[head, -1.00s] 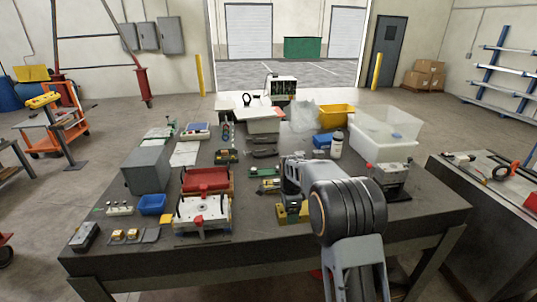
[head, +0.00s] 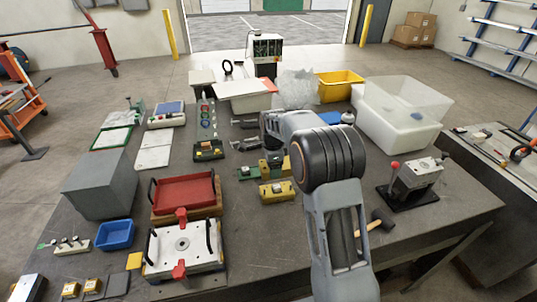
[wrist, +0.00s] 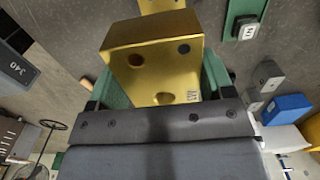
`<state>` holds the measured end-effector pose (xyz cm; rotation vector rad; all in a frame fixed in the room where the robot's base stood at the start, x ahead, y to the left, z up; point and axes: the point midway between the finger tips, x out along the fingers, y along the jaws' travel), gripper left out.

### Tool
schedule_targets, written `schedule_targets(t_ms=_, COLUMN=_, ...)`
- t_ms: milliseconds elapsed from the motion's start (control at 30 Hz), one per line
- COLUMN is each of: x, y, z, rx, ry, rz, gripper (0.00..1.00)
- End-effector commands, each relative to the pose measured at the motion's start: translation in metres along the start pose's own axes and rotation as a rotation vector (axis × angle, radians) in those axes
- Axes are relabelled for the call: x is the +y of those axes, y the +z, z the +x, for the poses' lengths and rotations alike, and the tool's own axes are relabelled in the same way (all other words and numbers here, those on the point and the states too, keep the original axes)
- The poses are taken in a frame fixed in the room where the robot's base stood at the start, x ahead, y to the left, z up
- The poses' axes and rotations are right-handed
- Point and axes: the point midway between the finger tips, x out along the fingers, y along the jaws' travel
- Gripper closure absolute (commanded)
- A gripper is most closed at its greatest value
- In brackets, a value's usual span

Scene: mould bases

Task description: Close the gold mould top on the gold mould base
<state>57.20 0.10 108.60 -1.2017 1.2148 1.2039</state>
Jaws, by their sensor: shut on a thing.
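The gold mould top (wrist: 160,65) fills the upper middle of the wrist view as a gold block with round holes in the face towards me. My gripper (wrist: 160,85) is shut on it, with a green finger on each side. The gold mould base (head: 277,192) sits on the table in the head view, and a gold part at the top edge of the wrist view (wrist: 160,5) appears to be the base. In the head view my arm hides most of my gripper (head: 287,160). Whether top and base touch cannot be told.
A green mould base (head: 258,170) stands close behind the gold base. A red-handled press (head: 412,180) and a hammer (head: 378,225) are on the right. A white frame with red clamps (head: 185,250) and a red tray (head: 187,192) lie left.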

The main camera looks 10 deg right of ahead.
Motion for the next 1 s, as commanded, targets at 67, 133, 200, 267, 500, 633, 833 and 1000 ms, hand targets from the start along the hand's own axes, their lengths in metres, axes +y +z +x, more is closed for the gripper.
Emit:
schedule_targets(t_ms=67, x=-0.001, y=0.0, z=-0.001, rx=0.0, ry=-0.003, rz=0.0, gripper=0.78)
schedule_targets(t_ms=133, x=-0.001, y=0.0, z=0.0, rx=0.0, ry=-0.003, rz=0.001, gripper=0.78)
schedule_targets(t_ms=200, x=-0.001, y=-0.001, z=0.002, rx=0.0, ry=-0.003, rz=0.002, gripper=0.78)
schedule_targets(t_ms=267, x=-0.001, y=-0.002, z=0.004, rx=0.0, ry=-0.003, rz=0.003, gripper=0.78)
schedule_targets(t_ms=500, x=-0.001, y=-0.004, z=0.018, rx=0.0, ry=-0.002, rz=0.006, gripper=0.78)
schedule_targets(t_ms=633, x=-0.001, y=-0.004, z=0.028, rx=0.0, ry=-0.003, rz=0.006, gripper=0.78)
schedule_targets(t_ms=833, x=-0.001, y=-0.003, z=0.044, rx=0.0, ry=-0.003, rz=0.005, gripper=0.78)
schedule_targets(t_ms=1000, x=0.0, y=-0.003, z=0.055, rx=0.0, ry=-0.003, rz=0.005, gripper=0.78)
